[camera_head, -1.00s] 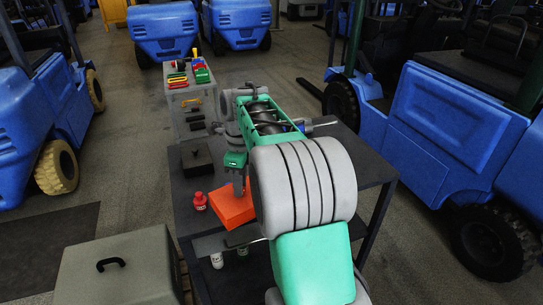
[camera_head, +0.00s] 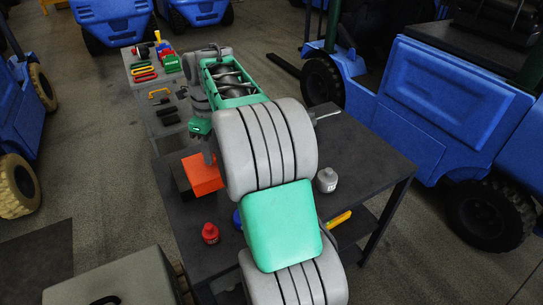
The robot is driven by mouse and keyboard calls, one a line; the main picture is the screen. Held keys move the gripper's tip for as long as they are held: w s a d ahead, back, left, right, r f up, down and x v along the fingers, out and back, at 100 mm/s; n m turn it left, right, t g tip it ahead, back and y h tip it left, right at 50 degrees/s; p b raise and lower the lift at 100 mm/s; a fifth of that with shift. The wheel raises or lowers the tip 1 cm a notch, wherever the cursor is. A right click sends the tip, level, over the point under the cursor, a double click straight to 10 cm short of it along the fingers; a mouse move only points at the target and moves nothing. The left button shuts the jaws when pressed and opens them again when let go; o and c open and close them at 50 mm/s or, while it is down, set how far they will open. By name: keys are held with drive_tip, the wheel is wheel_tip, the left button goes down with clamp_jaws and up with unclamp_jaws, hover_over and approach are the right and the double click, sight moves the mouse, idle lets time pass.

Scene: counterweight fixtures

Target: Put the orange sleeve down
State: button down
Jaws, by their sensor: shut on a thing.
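The orange sleeve (camera_head: 203,176) is a box-like piece near the left edge of the dark table (camera_head: 367,152). My gripper (camera_head: 209,158) points down at its upper right part and is shut on it; the fingertips are small and partly hidden by the sleeve and my arm. The sleeve overlaps a black box (camera_head: 179,180) in the head view and covers much of it. I cannot tell whether the sleeve touches the box or the tabletop, or hangs just above.
A red bottle (camera_head: 210,234) stands nearer on the table. A grey bottle (camera_head: 326,181) and a yellow-handled item (camera_head: 339,219) are right of my arm. A grey bench (camera_head: 143,71) with tools stands beyond. The table's right part looks clear. Blue forklifts surround the area.

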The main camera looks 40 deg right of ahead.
drive_tip(key=shift+w+d, duration=0.1)
drive_tip(key=shift+w, duration=0.2)
drive_tip(key=shift+w+d+f+p, duration=0.5)
drive_tip(key=shift+w+d+f, duration=0.7)
drive_tip(key=shift+d+f, duration=0.85)
drive_tip(key=shift+w+d+f+p, duration=0.55)
drive_tip(key=shift+w+d+f, duration=0.7)
drive_tip(key=shift+d+f, duration=0.8)
drive_tip(key=shift+w+d+f+p, duration=0.5)
drive_tip(key=shift+w+d+f, duration=0.7)
drive_tip(key=shift+d+f, duration=0.85)
drive_tip(key=shift+a+f, duration=0.3)
drive_tip(key=c, duration=1.2)
unclamp_jaws()
